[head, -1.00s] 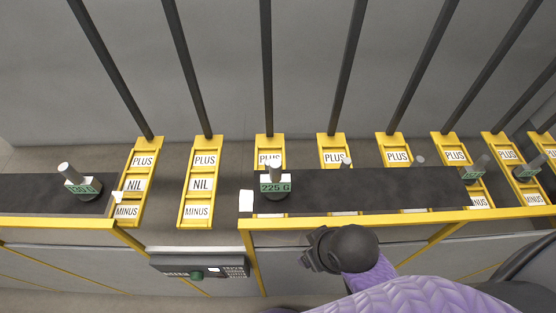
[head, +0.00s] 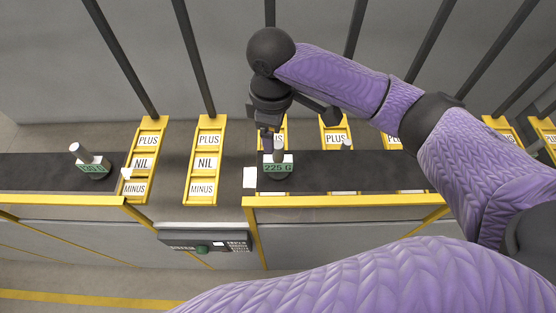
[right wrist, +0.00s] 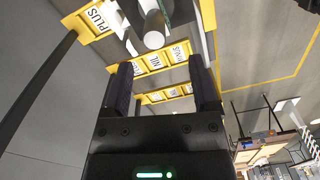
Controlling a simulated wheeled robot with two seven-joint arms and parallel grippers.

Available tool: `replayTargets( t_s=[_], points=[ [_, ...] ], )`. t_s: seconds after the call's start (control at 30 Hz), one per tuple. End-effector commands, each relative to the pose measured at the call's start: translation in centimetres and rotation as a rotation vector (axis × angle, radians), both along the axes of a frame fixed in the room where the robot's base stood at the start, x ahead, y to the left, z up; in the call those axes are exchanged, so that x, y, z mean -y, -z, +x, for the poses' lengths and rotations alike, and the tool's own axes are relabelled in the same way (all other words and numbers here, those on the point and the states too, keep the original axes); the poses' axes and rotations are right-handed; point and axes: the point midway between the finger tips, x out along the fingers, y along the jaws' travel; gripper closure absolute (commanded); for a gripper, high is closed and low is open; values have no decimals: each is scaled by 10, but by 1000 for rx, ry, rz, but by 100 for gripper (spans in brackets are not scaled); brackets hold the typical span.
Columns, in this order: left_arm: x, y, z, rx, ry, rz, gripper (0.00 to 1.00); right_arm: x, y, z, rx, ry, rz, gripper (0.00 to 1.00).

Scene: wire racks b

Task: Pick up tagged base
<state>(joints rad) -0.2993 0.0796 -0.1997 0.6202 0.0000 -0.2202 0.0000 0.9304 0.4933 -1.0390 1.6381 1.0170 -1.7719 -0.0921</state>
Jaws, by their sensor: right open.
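A tagged base (head: 277,169) with a grey post and a green "225 G" label stands on the dark shelf in the head view. Another tagged base (head: 92,166) with a green label stands on the left shelf. My left gripper is not in view.
Dark shelves (head: 355,170) with yellow edges run left and right, with a gap between them. Yellow racks marked PLUS, NIL and MINUS (head: 206,160) stand behind, below dark slanted bars (head: 195,60). A dark keypad box (head: 205,243) hangs at the front.

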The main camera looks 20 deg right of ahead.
Motion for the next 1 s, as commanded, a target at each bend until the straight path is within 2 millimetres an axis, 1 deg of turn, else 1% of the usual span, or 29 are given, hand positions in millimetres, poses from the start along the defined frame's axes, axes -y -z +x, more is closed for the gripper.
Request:
replayTargets(
  t_s=[0.07,0.23,0.3,0.4,0.57,0.6,0.67,0.7,0.77,0.8,0.87,0.9,0.93,0.97,1.0],
  points=[
    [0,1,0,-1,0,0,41,1,11,0,0,-1,0,23],
    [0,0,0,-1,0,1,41,11,44,-1,-1,1,-2,23],
    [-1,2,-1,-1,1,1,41,10,56,0,1,-1,1,23],
    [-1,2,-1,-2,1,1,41,10,64,0,3,-2,-1,23],
    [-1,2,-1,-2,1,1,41,10,63,0,5,-3,1,23],
    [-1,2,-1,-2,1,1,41,10,63,0,5,-3,1,27],
    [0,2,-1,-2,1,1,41,10,63,0,5,-3,1,40],
    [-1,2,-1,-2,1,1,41,10,63,0,5,-3,1,49],
    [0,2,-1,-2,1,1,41,10,63,0,5,-3,1,61],
    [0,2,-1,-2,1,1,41,10,63,0,5,-3,1,70],
    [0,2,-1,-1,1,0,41,10,63,0,5,-3,1,83],
    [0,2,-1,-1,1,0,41,10,63,0,5,-3,1,91],
    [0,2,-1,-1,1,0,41,10,63,0,5,-3,1,97],
    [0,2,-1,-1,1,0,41,10,63,0,5,-3,1,100],
    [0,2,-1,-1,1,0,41,10,63,0,5,-3,1,100]
  ],
)
